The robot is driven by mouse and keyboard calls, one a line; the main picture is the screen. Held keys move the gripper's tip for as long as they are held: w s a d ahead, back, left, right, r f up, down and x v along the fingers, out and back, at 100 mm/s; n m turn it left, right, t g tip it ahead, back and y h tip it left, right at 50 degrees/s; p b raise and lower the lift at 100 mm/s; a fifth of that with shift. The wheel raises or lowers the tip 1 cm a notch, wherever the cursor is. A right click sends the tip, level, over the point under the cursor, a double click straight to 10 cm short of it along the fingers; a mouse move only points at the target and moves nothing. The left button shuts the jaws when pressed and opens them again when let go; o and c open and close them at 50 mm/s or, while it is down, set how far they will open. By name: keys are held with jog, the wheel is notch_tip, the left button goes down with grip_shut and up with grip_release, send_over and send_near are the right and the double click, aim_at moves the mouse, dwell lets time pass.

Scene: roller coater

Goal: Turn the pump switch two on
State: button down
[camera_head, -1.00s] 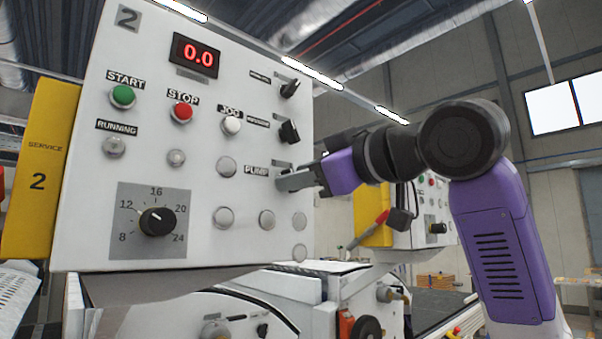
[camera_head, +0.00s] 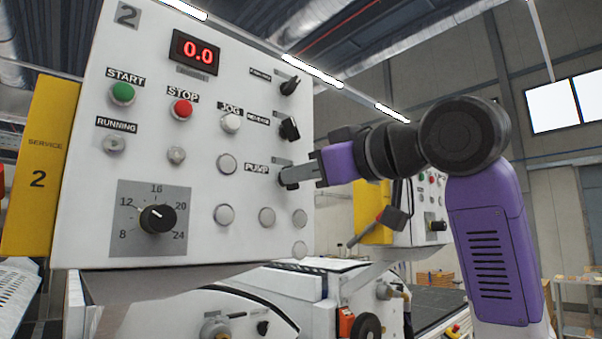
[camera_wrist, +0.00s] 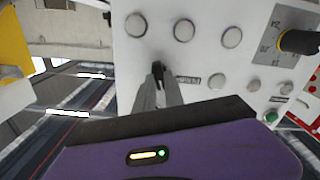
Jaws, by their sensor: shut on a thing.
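The white control panel (camera_head: 150,70) marked 2 fills the left of the head view. Its black pump switch (camera_head: 284,180) sits right of the PUMP label (camera_head: 256,169), mostly hidden by my gripper (camera_head: 288,176). In the wrist view the fingers of my gripper (camera_wrist: 158,80) are closed around the small black switch knob (camera_wrist: 158,67), beside the upside-down PUMP label (camera_wrist: 189,80). The exact angle of the knob is hard to make out.
Two other black rotary switches (camera_head: 290,129) are above the pump switch. A black dial (camera_head: 157,218), green START button (camera_head: 122,94) and red STOP button (camera_head: 182,109) are to the left. Another panel (camera_head: 425,215) stands behind my arm.

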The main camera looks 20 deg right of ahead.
jog(key=shift+d+m, duration=0.15)
jog(key=shift+m, duration=4.75)
jog(key=c, duration=1.4)
grip_release()
jog(key=shift+c, duration=0.2)
jog(key=shift+s, duration=0.1)
jog(key=b+v, duration=0.2)
jog(key=v, duration=0.5)
jog(key=shift+s, duration=0.25)
